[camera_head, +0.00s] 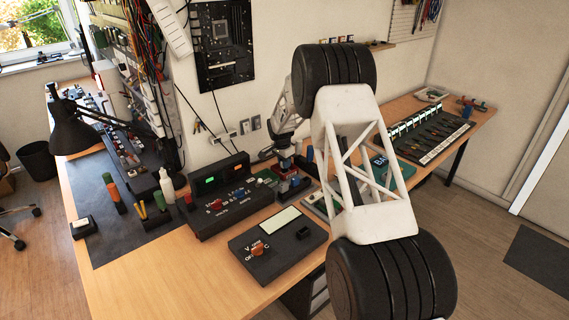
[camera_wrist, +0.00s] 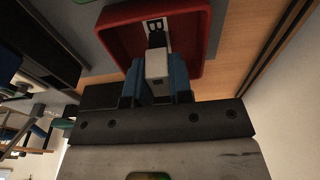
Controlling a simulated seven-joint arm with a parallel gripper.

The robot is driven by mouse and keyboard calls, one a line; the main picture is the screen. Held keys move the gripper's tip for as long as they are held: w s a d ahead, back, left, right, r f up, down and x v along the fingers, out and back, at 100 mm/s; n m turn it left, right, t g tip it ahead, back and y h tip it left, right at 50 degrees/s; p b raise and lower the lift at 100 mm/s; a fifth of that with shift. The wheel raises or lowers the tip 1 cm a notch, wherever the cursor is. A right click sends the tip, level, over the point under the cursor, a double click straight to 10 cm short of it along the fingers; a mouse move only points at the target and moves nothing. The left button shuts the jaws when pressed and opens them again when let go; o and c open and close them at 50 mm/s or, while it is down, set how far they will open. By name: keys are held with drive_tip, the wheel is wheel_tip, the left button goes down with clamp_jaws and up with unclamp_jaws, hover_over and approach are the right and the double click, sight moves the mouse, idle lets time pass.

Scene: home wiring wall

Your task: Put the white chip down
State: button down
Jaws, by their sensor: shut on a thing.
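In the wrist view the white chip (camera_wrist: 157,65) is a small pale block between the two blue fingers of my gripper (camera_wrist: 156,80). My gripper is shut on it. A dark piece (camera_wrist: 157,40) shows just beyond the chip; I cannot tell whether it is part of it. The chip is over the inside of a red tray (camera_wrist: 197,58), which has a white label with a dark letter B (camera_wrist: 155,24). I cannot tell whether the chip touches the tray floor. In the head view the chip cannot be made out; my wrist is near the small red and blue items behind the bench middle.
The wooden bench (camera_head: 165,265) carries a black console (camera_head: 230,200) with lit displays and a dark meter box (camera_head: 275,245) in front. A black lamp (camera_head: 75,130) and bottles stand at left. A row of dark modules (camera_head: 435,135) lies at right. The front left bench is clear.

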drive_tip(key=shift+f, duration=0.15)
drive_tip(key=c, duration=1)
unclamp_jaws()
drive_tip(key=r, duration=0.8)
drive_tip(key=s+a+r, duration=0.1)
drive_tip(key=r, duration=0.3)
drive_tip(key=shift+r, duration=0.1)
drive_tip(key=shift+r, duration=0.1)
